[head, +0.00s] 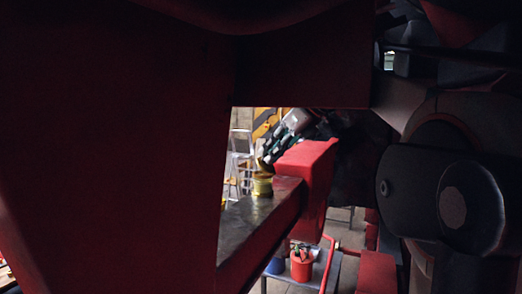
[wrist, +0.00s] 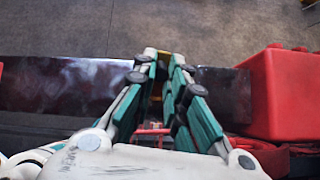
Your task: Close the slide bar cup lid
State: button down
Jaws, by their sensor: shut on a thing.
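The brass slide bar cup (head: 262,188) stands on the dark, flat slide bar (head: 250,215) in the head view. A yellowish piece that looks like its lid (head: 262,165) stands raised above the cup, right at the fingertips. My gripper (head: 268,156) comes down to it from the upper right. In the wrist view my gripper (wrist: 164,58) has its teal fingers close together, with a bit of brass (wrist: 158,88) showing between them. The fingers hide most of the cup and lid there, so the lid's exact angle cannot be told.
A red block (head: 308,160) stands on the bar close to the right of the gripper; a red block (wrist: 290,95) also shows in the wrist view. Large dark red parts crowd the head view. A red bucket (head: 302,268) sits on a low table below.

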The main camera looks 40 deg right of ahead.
aim_at(260, 158)
jog(key=g, duration=0.1)
jog(key=w+a+g+h, duration=0.1)
jog(key=w+g+h, duration=0.1)
jog(key=shift+w+a+f+g, duration=0.2)
jog(key=shift+f+g, duration=0.1)
jog(key=shift+g, duration=0.1)
jog(key=shift+w+a+f+g+h, duration=0.15)
jog(key=shift+w+f+g+h, duration=0.15)
jog(key=shift+g+h, duration=0.3)
jog(key=shift+w+a+f+g+h, duration=0.15)
jog(key=shift+w+f+g+h, duration=0.2)
jog(key=shift+g, duration=0.45)
jog(key=shift+s, duration=0.15)
jog(key=c, duration=1.6)
grip_release()
jog(key=shift+o, duration=0.2)
jog(key=shift+s+d+r, duration=0.1)
jog(key=shift+r, duration=0.05)
